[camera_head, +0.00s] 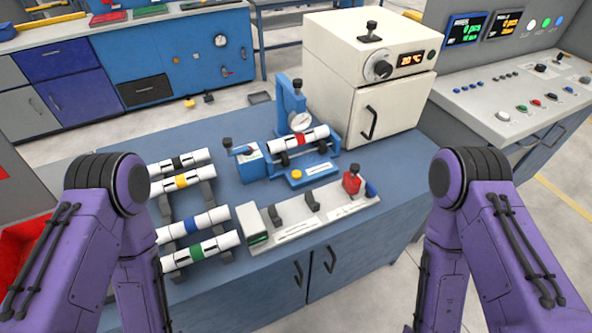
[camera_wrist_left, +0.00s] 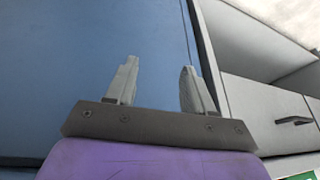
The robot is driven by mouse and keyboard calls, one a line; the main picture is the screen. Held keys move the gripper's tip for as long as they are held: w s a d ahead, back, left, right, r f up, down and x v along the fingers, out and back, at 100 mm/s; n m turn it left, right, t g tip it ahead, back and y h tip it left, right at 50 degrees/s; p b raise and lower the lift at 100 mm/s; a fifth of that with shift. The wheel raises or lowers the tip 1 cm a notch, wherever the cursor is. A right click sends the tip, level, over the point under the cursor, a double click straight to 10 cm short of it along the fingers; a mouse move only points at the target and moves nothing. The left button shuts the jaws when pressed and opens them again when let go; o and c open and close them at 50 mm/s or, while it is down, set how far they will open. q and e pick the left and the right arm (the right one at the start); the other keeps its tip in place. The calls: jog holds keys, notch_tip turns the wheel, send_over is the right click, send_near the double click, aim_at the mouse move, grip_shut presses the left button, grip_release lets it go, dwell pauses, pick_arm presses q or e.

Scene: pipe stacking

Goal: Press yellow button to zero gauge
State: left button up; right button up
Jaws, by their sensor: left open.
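The yellow button (camera_head: 296,174) is a small round cap on the front of a blue gauge fixture (camera_head: 291,103) at the middle of the table. A round white dial (camera_head: 301,122) sits on the fixture's upright. A white pipe with a red band (camera_head: 302,139) lies across the fixture. My left gripper (camera_wrist_left: 157,88) shows in the left wrist view, open and empty, with its two grey fingers apart. It faces a blue panel and grey cabinets, and no button shows there. In the head view both purple arms hang at the sides, and neither gripper can be seen.
A rack at left holds several white pipes with coloured bands (camera_head: 184,228). A white fixture with a red clamp (camera_head: 351,180) stands in front of the gauge fixture. A cream oven (camera_head: 372,75) stands behind right.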

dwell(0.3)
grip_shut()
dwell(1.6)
